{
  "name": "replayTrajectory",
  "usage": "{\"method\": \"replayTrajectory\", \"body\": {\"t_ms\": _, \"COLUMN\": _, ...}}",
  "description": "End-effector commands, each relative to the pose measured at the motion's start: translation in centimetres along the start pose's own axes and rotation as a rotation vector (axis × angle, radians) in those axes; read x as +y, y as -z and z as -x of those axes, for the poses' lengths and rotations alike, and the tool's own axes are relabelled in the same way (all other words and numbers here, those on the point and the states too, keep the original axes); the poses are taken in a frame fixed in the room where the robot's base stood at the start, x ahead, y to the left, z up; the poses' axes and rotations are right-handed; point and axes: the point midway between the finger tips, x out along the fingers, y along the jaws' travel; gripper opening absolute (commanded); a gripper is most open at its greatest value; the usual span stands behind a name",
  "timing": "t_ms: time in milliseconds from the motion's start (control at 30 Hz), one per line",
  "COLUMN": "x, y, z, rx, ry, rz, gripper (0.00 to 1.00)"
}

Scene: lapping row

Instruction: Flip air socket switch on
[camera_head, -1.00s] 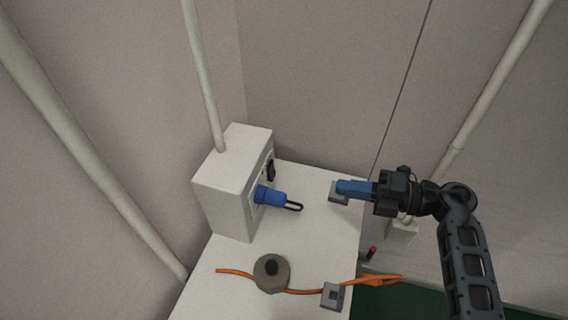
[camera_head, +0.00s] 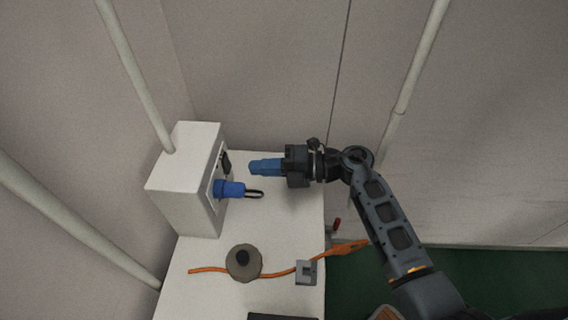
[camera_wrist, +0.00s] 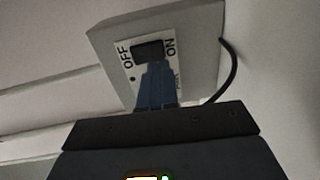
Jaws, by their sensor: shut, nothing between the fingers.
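The white socket box (camera_head: 185,185) stands on the white bench top. Its black switch (camera_head: 225,162) sits on the right face, above a blue socket (camera_head: 228,189) with a black loop. In the wrist view the black switch (camera_wrist: 148,51) lies between the printed words OFF on its left and ON on its right. I cannot tell which side is pressed in. My gripper (camera_head: 252,167) has blue fingers shut together, empty, pointing at the switch from the right with a small gap in the head view. In the wrist view the fingertips (camera_wrist: 154,68) overlap the switch's lower edge.
On the bench (camera_head: 205,300) lie an orange cable (camera_head: 210,270), a round grey weight (camera_head: 243,262) with a black knob, and a small grey block (camera_head: 306,272). Pale pipes (camera_head: 135,75) run along the walls. Green floor (camera_head: 480,285) shows at right.

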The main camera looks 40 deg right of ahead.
Motion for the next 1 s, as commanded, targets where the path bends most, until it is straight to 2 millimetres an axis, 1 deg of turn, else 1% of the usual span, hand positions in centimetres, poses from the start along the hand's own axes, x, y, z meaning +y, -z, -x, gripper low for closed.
{"method": "replayTrajectory", "body": {"t_ms": 33, "x": 0.1, "y": 0.0, "z": -1.0, "rx": 0.003, "ry": -0.001, "rz": 0.001, "gripper": 0.0}}
{"method": "replayTrajectory", "body": {"t_ms": 100, "x": 0.1, "y": 0.0, "z": -2.0, "rx": 0.002, "ry": 0.0, "rz": 0.0, "gripper": 0.0}}
{"method": "replayTrajectory", "body": {"t_ms": 300, "x": 0.1, "y": 0.0, "z": -3.9, "rx": 0.001, "ry": 0.0, "rz": 0.0, "gripper": 0.0}}
{"method": "replayTrajectory", "body": {"t_ms": 433, "x": 0.0, "y": 0.0, "z": -4.3, "rx": 0.0, "ry": 0.0, "rz": 0.0, "gripper": 0.0}}
{"method": "replayTrajectory", "body": {"t_ms": 1000, "x": -0.1, "y": 0.0, "z": -4.7, "rx": -0.001, "ry": -0.001, "rz": 0.0, "gripper": 0.0}}
